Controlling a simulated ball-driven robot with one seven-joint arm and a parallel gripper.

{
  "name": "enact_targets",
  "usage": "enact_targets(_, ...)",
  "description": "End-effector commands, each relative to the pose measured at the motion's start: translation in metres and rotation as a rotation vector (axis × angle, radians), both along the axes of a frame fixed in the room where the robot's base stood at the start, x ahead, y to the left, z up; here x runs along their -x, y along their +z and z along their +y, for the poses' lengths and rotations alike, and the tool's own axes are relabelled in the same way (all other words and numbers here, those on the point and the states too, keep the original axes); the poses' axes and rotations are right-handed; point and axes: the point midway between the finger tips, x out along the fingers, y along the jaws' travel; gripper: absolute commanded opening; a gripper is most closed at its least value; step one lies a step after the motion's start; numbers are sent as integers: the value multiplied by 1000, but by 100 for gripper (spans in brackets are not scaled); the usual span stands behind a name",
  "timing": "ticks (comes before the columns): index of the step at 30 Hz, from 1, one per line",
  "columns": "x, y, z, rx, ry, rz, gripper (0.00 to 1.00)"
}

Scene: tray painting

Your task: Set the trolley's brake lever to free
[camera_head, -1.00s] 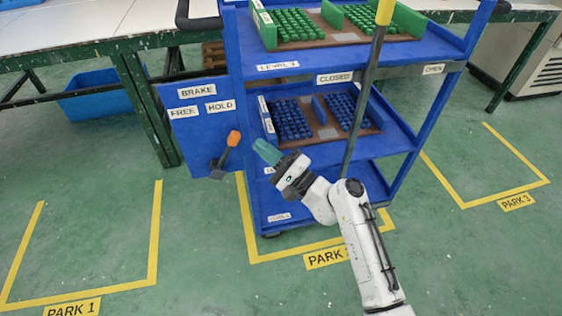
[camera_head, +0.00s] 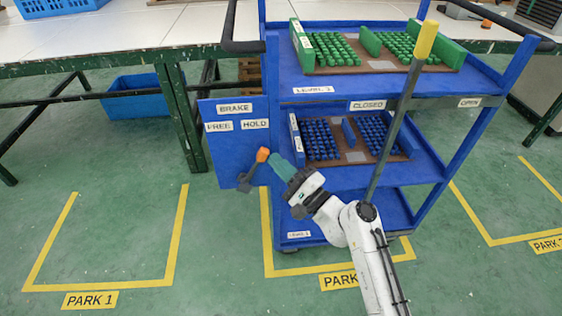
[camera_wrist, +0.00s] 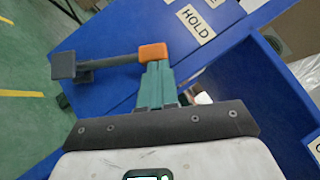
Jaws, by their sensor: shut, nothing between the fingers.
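The brake lever's orange tip (camera_head: 262,154) sits at the upper right end of a dark rod on a grey pivot block (camera_head: 244,185). The lever leans right, toward the HOLD label (camera_head: 254,124); the FREE label (camera_head: 219,127) is to its left. Both labels are on the blue brake panel (camera_head: 233,165) at the trolley's left side. My gripper (camera_head: 272,157) is shut and empty, its teal fingertips just right of the orange tip. In the wrist view the fingers (camera_wrist: 156,75) meet the orange tip's (camera_wrist: 153,52) lower edge; I cannot tell whether they touch.
The blue trolley (camera_head: 425,200) stands in a yellow floor bay, with trays of green and blue pieces on its shelves. A dark bar with a yellow end (camera_head: 426,40) slants across its front. White tables (camera_head: 120,35) stand behind left. Floor is clear in PARK 1 (camera_head: 89,300).

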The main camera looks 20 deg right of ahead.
Motion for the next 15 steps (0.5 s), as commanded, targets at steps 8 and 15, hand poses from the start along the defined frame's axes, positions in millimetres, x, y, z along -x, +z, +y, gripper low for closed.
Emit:
enact_targets(8,-5,27,18,166,4,53,0)
enact_targets(15,-12,40,39,350,6,114,0)
